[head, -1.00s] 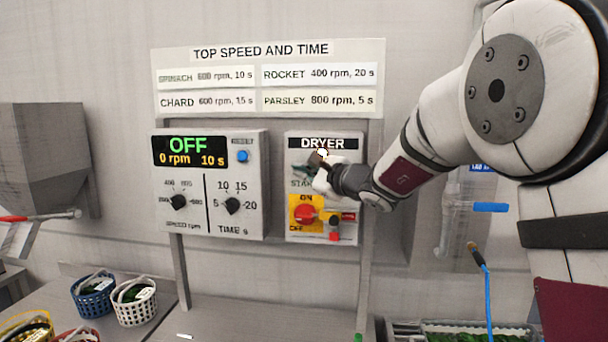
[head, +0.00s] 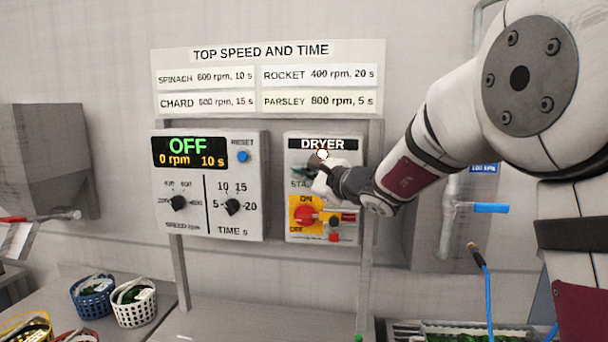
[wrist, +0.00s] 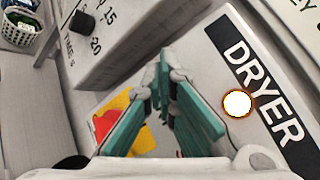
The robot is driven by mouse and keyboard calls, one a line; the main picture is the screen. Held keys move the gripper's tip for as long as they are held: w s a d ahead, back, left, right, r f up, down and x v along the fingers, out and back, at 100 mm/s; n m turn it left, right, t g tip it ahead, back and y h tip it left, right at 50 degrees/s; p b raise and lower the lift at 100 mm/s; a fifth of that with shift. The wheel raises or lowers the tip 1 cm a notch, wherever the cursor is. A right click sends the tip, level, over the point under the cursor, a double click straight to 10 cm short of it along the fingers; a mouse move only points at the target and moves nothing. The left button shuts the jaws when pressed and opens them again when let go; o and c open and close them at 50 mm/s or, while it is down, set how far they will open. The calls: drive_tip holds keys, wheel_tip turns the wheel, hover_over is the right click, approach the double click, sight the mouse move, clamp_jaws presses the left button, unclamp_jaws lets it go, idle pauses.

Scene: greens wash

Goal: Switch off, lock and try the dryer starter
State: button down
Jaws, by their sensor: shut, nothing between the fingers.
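The dryer starter (head: 297,145) is a grey box labelled DRYER, right of the speed panel. Its round white lamp (head: 322,154) looks bright; the wrist view also shows the lamp (wrist: 237,103). The red rotary switch (head: 305,215) sits on a yellow ON/OFF plate. A small red and black piece, perhaps a padlock (head: 334,231), is at the plate's right side. My gripper (head: 316,168) is shut and empty, in front of the start button area and mostly hiding it. I cannot tell whether it touches. Its teal fingers (wrist: 165,85) show in the wrist view.
The speed and time panel (head: 253,190) reads OFF, 0 rpm, 10 s. A white basket (head: 134,312) and a blue basket (head: 93,305) stand on the bench at lower left. A pipe with a blue-handled valve (head: 490,208) is at the right.

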drive_tip(key=shift+s+a+p, duration=0.2)
drive_tip(key=shift+s+a, duration=0.05)
drive_tip(key=shift+s, duration=1)
drive_tip(key=shift+s+a+p, duration=0.15)
drive_tip(key=shift+s+a, duration=0.1)
drive_tip(key=shift+s, duration=1)
drive_tip(key=s+f+n+g, duration=0.1)
drive_tip(key=s+n+g, duration=0.85)
drive_tip(key=s, duration=1.25)
drive_tip(key=s+d+f+n+h, duration=0.4)
drive_tip(key=s+d+n+h, duration=0.1)
drive_tip(key=s+d, duration=0.3)
drive_tip(key=s+d+f+n+t+h, duration=0.1)
drive_tip(key=s+d+f+n+h, duration=0.3)
drive_tip(key=s+d, duration=0.5)
drive_tip(key=shift+s+d+f+n+h, duration=0.25)
drive_tip(key=shift+f+n+h, duration=0.1)
drive_tip(key=shift+f+h, duration=0.1)
drive_tip(key=shift+a, duration=0.1)
